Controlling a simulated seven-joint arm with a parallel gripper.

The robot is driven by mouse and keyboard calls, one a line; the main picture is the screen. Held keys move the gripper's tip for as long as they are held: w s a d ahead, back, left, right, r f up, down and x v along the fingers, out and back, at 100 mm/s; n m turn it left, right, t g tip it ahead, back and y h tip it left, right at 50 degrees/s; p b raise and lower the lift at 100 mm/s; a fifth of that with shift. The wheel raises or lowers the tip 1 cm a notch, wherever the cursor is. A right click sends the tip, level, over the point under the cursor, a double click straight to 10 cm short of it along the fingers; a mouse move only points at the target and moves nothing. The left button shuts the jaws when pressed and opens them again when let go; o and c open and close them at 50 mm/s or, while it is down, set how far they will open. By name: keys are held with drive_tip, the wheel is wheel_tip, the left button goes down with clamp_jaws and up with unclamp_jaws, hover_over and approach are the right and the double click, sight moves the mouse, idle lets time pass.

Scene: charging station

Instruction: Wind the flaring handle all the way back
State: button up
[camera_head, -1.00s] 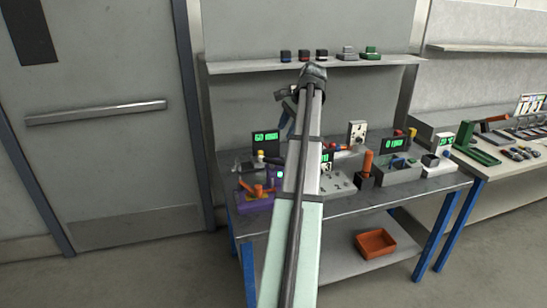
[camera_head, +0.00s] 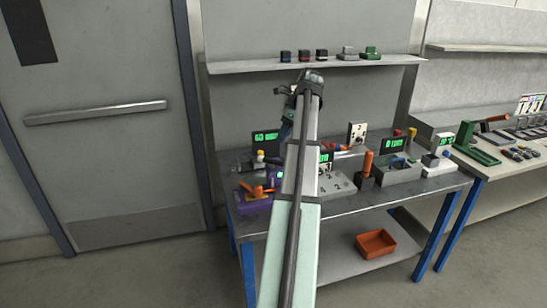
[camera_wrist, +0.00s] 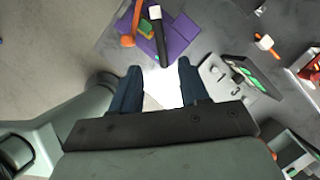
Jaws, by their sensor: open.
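A purple device (camera_head: 254,203) with an orange handle (camera_head: 251,189) sits at the front left of the workbench; I take this to be the flaring tool, though no label confirms it. In the wrist view the purple base (camera_wrist: 180,42) is at the top, with the orange handle (camera_wrist: 127,41) on its left and a black bar with a white end across it. My gripper (camera_wrist: 160,82) is open, its two dark fingers apart, pointing toward the bench beside the purple base. It touches nothing that I can see.
The workbench (camera_head: 345,203) also holds a grey numbered block (camera_head: 336,185), an orange upright handle (camera_head: 368,163) and several devices with green displays. A shelf (camera_head: 250,67) with small blocks is above. An orange bin (camera_head: 375,243) is on the lower shelf.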

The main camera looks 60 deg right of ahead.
sight(272, 159)
drive_tip(key=x, duration=1.1)
drive_tip(key=shift+f, duration=0.35)
clamp_jaws()
